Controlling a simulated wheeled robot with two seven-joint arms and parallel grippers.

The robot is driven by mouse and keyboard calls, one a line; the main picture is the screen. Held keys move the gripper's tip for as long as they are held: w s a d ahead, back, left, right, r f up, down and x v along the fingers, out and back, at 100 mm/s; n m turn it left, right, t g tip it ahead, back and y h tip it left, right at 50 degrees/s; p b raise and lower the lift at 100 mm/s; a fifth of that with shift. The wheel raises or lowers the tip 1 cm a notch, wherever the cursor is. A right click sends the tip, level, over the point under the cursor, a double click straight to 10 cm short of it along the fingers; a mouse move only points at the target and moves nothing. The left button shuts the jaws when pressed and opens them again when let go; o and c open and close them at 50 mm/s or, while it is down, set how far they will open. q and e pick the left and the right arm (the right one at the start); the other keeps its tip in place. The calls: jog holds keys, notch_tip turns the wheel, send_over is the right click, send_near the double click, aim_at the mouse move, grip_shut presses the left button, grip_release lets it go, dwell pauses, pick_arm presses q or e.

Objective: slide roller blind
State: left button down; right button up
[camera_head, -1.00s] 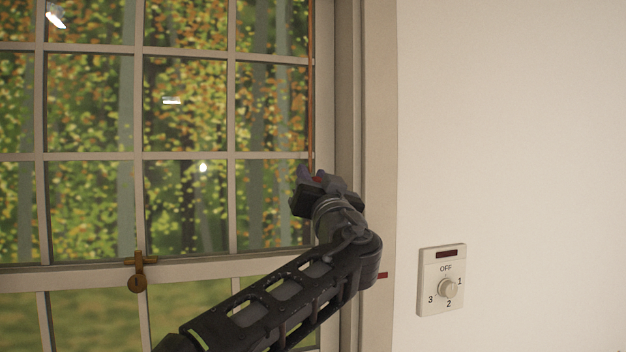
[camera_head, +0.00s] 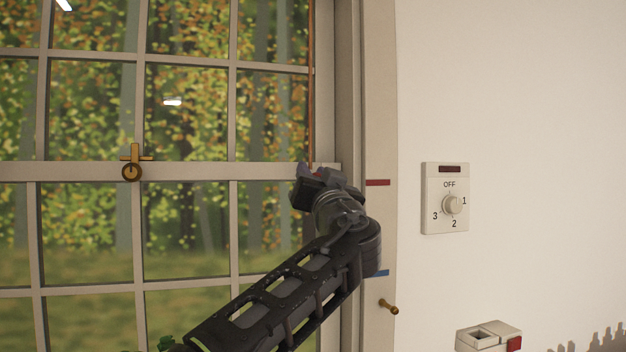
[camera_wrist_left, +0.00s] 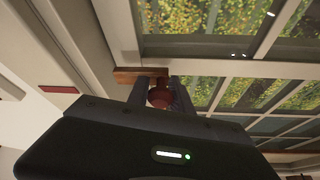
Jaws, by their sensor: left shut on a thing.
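A thin orange-brown cord (camera_head: 310,100) hangs straight down along the right side of the window in the head view. My left gripper (camera_head: 313,174) is at its lower end, in front of the window's right frame and about level with a red mark (camera_head: 377,182) on the casing. In the left wrist view, the fingers of my left gripper (camera_wrist_left: 158,86) are shut on a dark red rounded pull knob (camera_wrist_left: 159,97). The blind itself does not show, and the glass is uncovered. My right gripper is not in view.
A blue mark (camera_head: 377,273) and a brass peg (camera_head: 388,306) are lower on the casing. A dial switch (camera_head: 446,198) is on the wall, with a box with a red button (camera_head: 489,338) below. A brass latch (camera_head: 132,168) sits on the window rail.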

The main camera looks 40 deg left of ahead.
pick_arm(q)
jog(key=shift+f, duration=0.35)
jog(key=shift+r, duration=0.1)
jog(key=c, duration=1.1)
grip_release()
jog(key=shift+c, duration=0.2)
jog(key=b+v, duration=0.2)
jog(key=v, duration=0.5)
jog(key=shift+s+d+b, duration=0.25)
jog(key=shift+d+b, duration=0.05)
